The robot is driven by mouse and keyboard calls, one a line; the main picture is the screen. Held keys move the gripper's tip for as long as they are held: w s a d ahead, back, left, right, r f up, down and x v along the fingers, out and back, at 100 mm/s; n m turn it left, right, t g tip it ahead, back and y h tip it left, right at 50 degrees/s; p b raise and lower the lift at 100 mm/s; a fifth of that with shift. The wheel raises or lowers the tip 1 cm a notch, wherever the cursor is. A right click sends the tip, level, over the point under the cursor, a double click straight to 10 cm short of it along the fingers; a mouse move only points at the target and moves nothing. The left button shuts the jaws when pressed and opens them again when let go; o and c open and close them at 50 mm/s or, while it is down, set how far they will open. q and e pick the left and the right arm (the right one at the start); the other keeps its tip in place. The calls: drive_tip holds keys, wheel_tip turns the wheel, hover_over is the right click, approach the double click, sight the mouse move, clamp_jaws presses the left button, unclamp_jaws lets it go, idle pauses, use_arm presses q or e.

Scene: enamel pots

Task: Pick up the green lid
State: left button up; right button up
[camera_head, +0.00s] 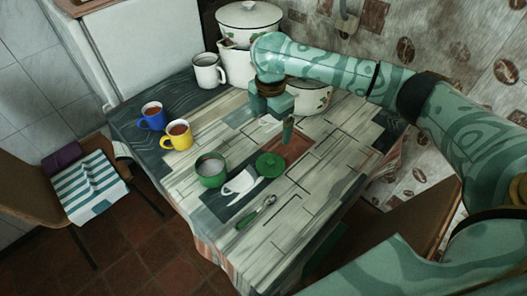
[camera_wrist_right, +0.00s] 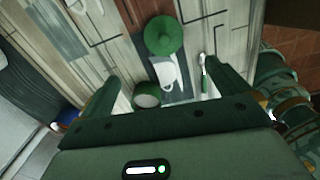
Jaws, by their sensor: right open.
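The green lid (camera_head: 270,165) is round with a knob on top and lies flat on the patterned table, right of the green pot. In the right wrist view the lid (camera_wrist_right: 163,36) is beyond the fingertips, unobstructed. My right gripper (camera_head: 280,122) is open above the table, behind the lid in the head view, apart from it and empty. Its two fingers show wide apart in the wrist view (camera_wrist_right: 160,75). In the head view one finger shows clearly; the other is hard to make out. My left gripper is not in view.
The green pot (camera_head: 211,170) stands left of the lid, and a green-handled spoon (camera_head: 257,212) lies in front. Yellow (camera_head: 177,136), blue (camera_head: 151,116) and white (camera_head: 207,71) mugs stand to the left. White enamel pots (camera_head: 248,20) stand at the back. The front right table is clear.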

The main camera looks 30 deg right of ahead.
drive_tip(key=b, duration=0.5)
hover_over(271, 160)
drive_tip(key=f, duration=1)
drive_tip(key=shift+w+a, duration=0.15)
drive_tip(key=shift+w, duration=0.2)
drive_tip(key=shift+s+f, duration=0.15)
drive_tip(key=shift+f, duration=0.5)
wheel_tip(271, 160, down, 5)
drive_tip(key=b, duration=0.3)
drive_tip(key=shift+s+r+b, duration=0.1)
drive_tip(key=shift+s+b, duration=0.05)
drive_tip(key=shift+b, duration=0.2)
drive_tip(key=shift+r, duration=0.2)
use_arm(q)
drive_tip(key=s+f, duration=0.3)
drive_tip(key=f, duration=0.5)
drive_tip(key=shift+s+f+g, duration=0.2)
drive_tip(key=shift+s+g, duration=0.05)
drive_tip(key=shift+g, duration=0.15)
use_arm(e)
drive_tip(key=c, duration=0.9)
